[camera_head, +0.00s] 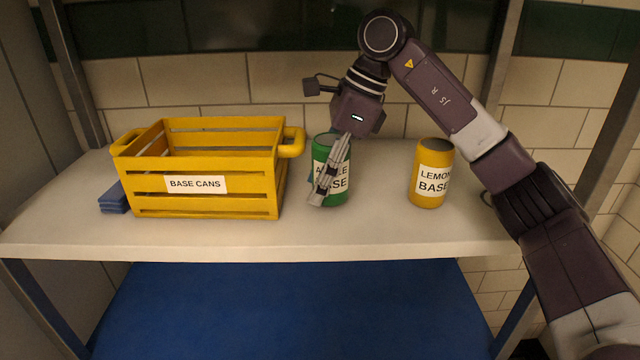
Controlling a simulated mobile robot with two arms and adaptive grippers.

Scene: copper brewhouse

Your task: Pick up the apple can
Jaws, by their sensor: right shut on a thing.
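The apple can is a green can (335,196) with a white label partly reading "BASE". It stands upright on the pale shelf, between the yellow crate and the yellow lemon can. My right gripper (323,190) reaches down from above and is shut on the green can, its fingers covering part of the label. The can appears to be still on the shelf. My left gripper is not in view.
A yellow slatted crate (150,200) labelled "BASE CANS" stands to the left. A yellow can (430,194) labelled "LEMON BASE" stands to the right. A folded blue cloth (113,200) lies by the crate. The shelf (380,232) is clear in front.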

